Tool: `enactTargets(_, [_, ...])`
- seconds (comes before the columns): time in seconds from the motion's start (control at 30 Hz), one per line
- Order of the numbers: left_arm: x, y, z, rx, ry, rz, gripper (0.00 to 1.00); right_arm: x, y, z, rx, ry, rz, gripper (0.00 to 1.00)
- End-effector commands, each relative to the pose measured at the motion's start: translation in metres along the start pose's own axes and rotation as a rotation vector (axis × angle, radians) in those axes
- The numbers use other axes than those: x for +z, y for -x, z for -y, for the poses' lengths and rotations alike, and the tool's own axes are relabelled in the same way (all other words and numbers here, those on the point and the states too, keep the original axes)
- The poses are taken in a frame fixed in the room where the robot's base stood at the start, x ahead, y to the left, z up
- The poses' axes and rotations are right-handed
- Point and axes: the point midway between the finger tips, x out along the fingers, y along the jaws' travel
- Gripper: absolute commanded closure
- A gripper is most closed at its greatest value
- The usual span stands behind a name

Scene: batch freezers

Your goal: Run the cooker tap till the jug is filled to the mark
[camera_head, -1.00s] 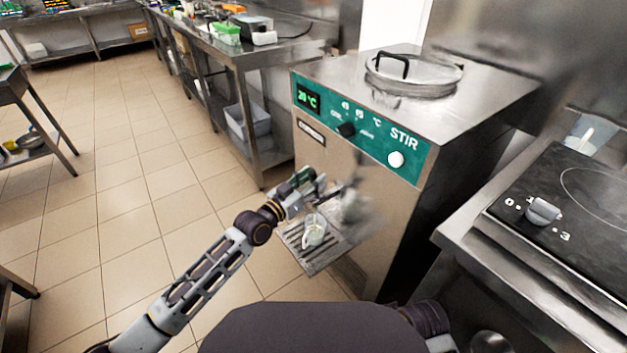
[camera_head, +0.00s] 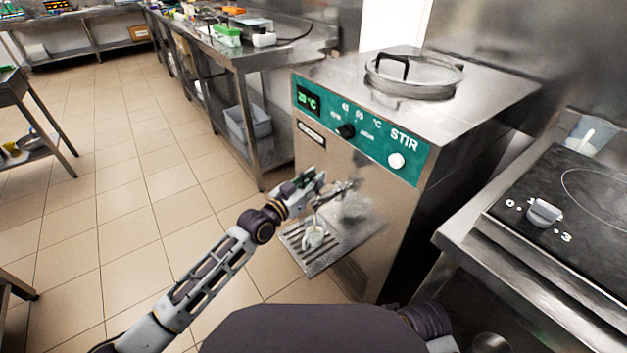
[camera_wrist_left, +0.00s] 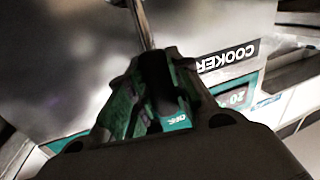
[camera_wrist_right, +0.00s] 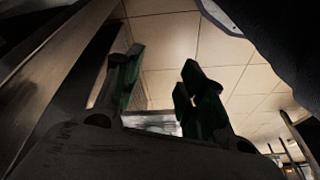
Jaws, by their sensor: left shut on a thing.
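The cooker (camera_head: 340,160) is a steel cabinet with a green panel. Its tap (camera_head: 345,187) sticks out from the front at mid-height, blurred in the head view. My left gripper (camera_head: 318,184) is at the tap, above the jug. In the left wrist view it is shut on the dark tap handle (camera_wrist_left: 155,75), with a metal rod running beyond it. The small clear jug (camera_head: 314,236) stands on the slotted drip tray (camera_head: 322,262), partly hidden under the gripper. Its mark and level are too small to read. My right gripper (camera_wrist_right: 163,75) is open and empty in its wrist view.
A glass lid (camera_head: 415,75) with a black handle sits on top of the cooker. A counter with a black hob (camera_head: 570,205) stands at the right. A steel bench (camera_head: 240,55) stands behind at the left. The tiled floor (camera_head: 150,190) left of the cooker is clear.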

Motion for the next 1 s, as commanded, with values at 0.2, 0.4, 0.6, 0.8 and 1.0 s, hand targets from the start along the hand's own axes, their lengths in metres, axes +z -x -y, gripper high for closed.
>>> enactTargets(0.2, [0.0, 0.0, 0.0, 0.0, -0.001, 0.002, 1.0, -0.001, 0.001, 0.0, 0.0, 0.0, -0.001, 0.6])
enactTargets(0.4, [-0.002, -0.002, 0.0, -0.002, -0.005, 0.018, 1.0, 0.001, -0.002, -0.001, 0.004, 0.0, 0.01, 0.6])
enactTargets(0.6, [-0.003, -0.004, -0.001, -0.003, -0.011, 0.042, 1.0, 0.005, -0.02, -0.006, 0.012, -0.005, 0.042, 0.6])
enactTargets(0.8, [-0.003, -0.007, -0.001, -0.005, -0.017, 0.066, 1.0, 0.013, -0.032, -0.009, 0.019, -0.008, 0.071, 0.6])
enactTargets(1.0, [-0.004, -0.009, -0.002, -0.007, -0.024, 0.091, 1.0, 0.02, -0.045, -0.012, 0.026, -0.01, 0.095, 0.6])
